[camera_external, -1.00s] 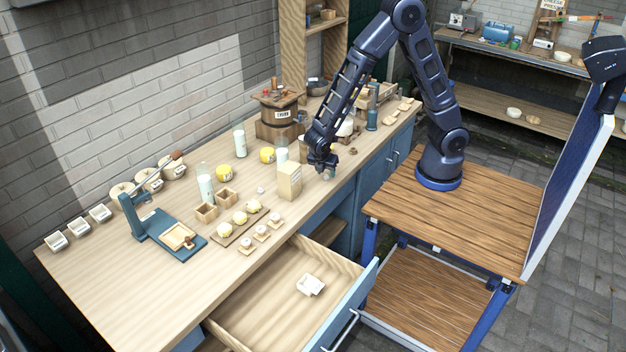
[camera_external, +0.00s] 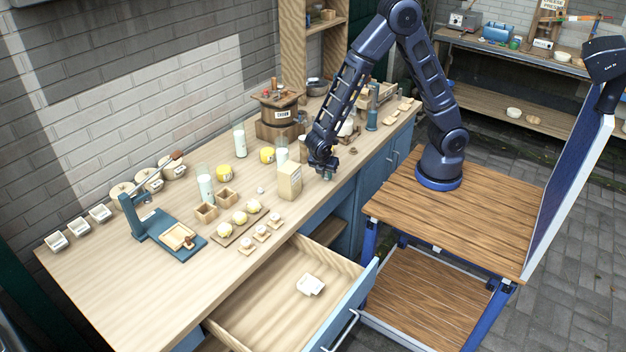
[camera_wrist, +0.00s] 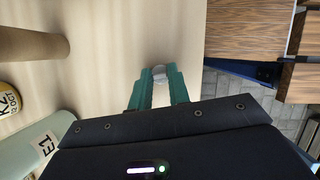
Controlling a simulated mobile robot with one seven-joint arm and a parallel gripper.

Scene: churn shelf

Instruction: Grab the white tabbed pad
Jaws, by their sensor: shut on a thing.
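My gripper (camera_external: 328,176) is low over the worktop near its front edge, to the right of the cream carton. In the wrist view, its teal fingers (camera_wrist: 160,75) are shut on a small pale, round-edged thing (camera_wrist: 159,71). The fingers hide most of that thing, and I cannot tell if it is the pad. A white, flat, pad-like piece (camera_external: 310,285) lies in the open drawer, well apart from my gripper. Its tabs are too small to make out clearly.
The cream carton (camera_external: 289,181) stands close on the left of my gripper. The open drawer (camera_external: 270,305) juts out from the worktop (camera_external: 120,285). Jars, a wooden churn (camera_external: 278,118) and small boards with yellow-topped pieces crowd the worktop.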

